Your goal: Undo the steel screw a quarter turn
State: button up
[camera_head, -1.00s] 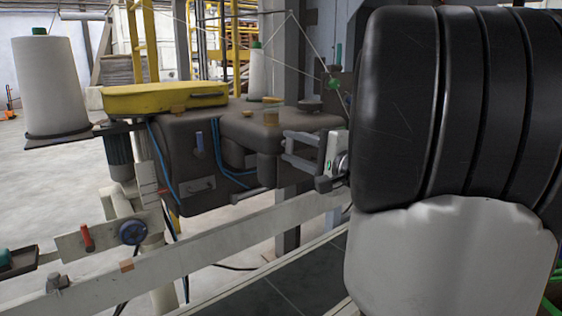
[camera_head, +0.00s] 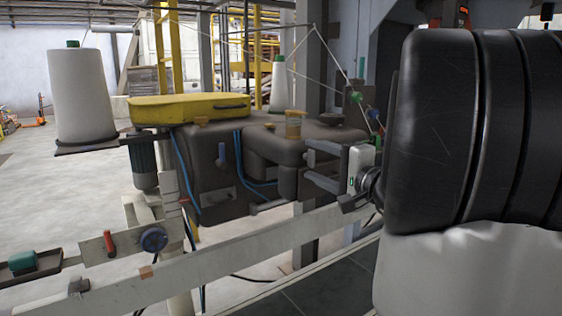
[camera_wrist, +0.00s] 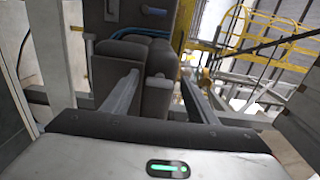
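A dark sewing-machine head (camera_head: 205,165) with a yellow cover (camera_head: 190,108) stands left of my arm. My gripper (camera_head: 308,163) is open and empty, its two fingers pointing left at the machine's right end. In the wrist view my gripper (camera_wrist: 160,78) has its fingers apart, with a dark block of the machine (camera_wrist: 158,92) showing between and beyond them. I cannot tell whether the fingers touch it. I cannot pick out the steel screw for certain; it is too small or hidden in both views.
Brass-coloured knobs (camera_head: 295,125) stand on top of the machine. White thread cones (camera_head: 80,95) stand at left and behind. A pale rail (camera_head: 200,275) runs below. Thin threads cross above the gripper.

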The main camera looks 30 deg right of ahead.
jog(key=s+d+p, duration=0.1)
jog(key=s+d, duration=0.1)
jog(key=s, duration=1.5)
jog(key=shift+d+p, duration=0.2)
jog(key=shift+p, duration=0.15)
jog(key=shift+s, duration=0.1)
